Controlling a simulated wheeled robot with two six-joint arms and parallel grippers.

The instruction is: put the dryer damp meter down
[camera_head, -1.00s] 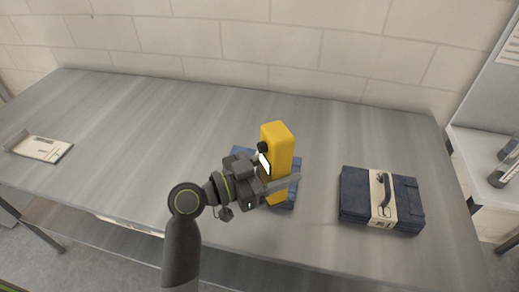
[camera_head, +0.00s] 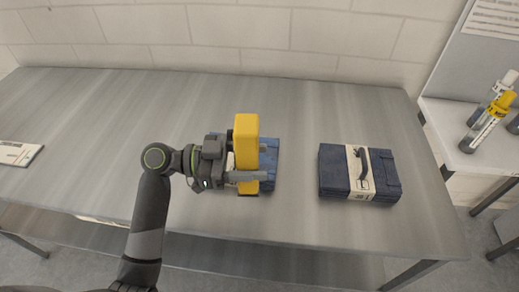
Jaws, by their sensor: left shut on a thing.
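The dryer damp meter (camera_head: 246,139) is a yellow upright block with a dark knob on its left side. My left gripper (camera_head: 247,178) comes in from the left and is shut on it. The meter is in front of a folded dark blue bundle (camera_head: 268,158) on the metal table (camera_head: 110,120). The meter hides part of this bundle, and I cannot tell whether it touches it. My right gripper is not in view.
A second folded blue bundle (camera_head: 333,173) with a pale band and dark handle lies to the right. A clipboard-like board (camera_head: 18,153) lies at the far left. A white side table (camera_head: 462,150) at right holds yellow-capped and white-capped tubes (camera_head: 484,128). The table's back left is clear.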

